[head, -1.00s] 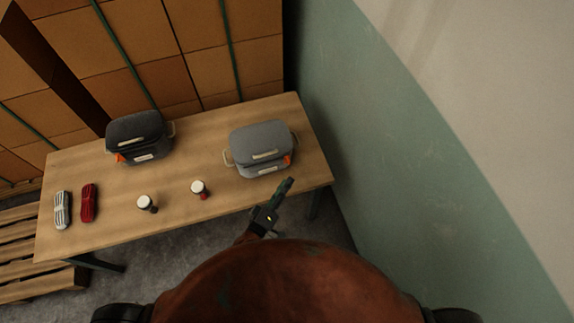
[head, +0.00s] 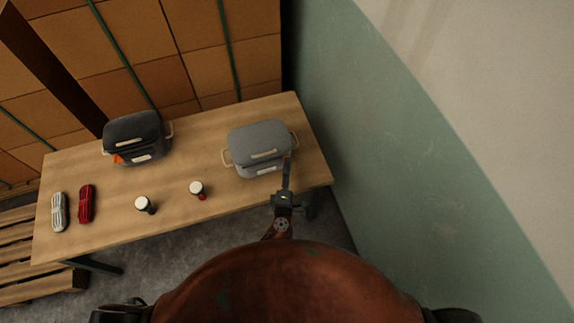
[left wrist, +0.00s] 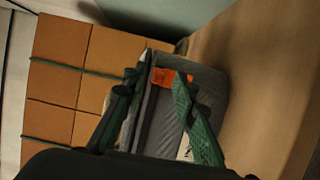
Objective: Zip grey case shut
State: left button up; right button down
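The grey case (head: 262,135) stands on the right part of the table, with a pale handle on its front and a loop at each side. My left gripper (head: 288,162) reaches its front right corner and covers the orange tab there in the head view. In the left wrist view the orange tab (left wrist: 172,77) shows between the two green fingertips (left wrist: 163,68), which stand apart. I cannot tell whether either finger touches the tab. My right gripper is not in view.
A dark case (head: 135,130) with an orange tab stands at the table's back left. Two white-topped small drums (head: 145,203) (head: 197,188), a red bundle (head: 87,203) and a white bundle (head: 59,212) lie nearer the front of the table (head: 235,198). A green wall rises beyond the right edge.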

pick_arm(q)
jog(key=shift+w, duration=0.45)
jog(key=shift+c, duration=0.3)
grip_shut()
